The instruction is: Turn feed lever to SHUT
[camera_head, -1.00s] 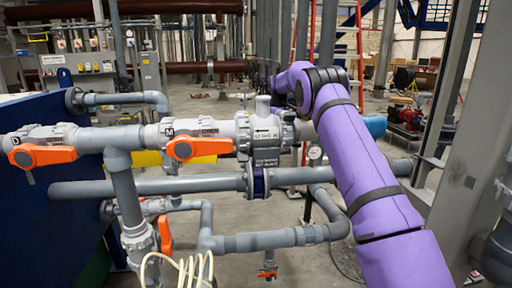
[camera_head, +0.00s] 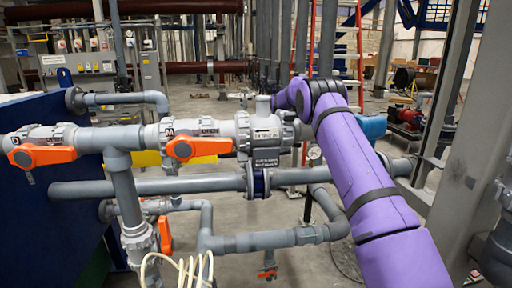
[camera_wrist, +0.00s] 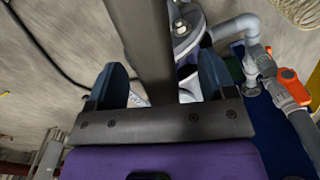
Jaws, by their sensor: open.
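Several orange levers sit on the grey pipework in the head view: one at the valve marked D (camera_head: 42,156), one at the valve marked M (camera_head: 198,148), and a hanging one lower down (camera_head: 165,235). I cannot read which one is the feed lever. My gripper (camera_wrist: 160,68) shows in the wrist view with its two dark blue fingers apart and nothing seen held between them. A grey bar crosses between the fingers. An orange lever (camera_wrist: 290,86) on a pipe lies to their right, apart from them. In the head view my purple arm hides most of the gripper.
A grey valve body (camera_head: 265,135) with a label plate stands left of my arm. A pressure gauge (camera_head: 314,152) is close beside the arm. A steel column (camera_head: 462,140) stands on the right. A dark blue panel (camera_head: 50,215) stands at the left. Pale cable loops hang in front.

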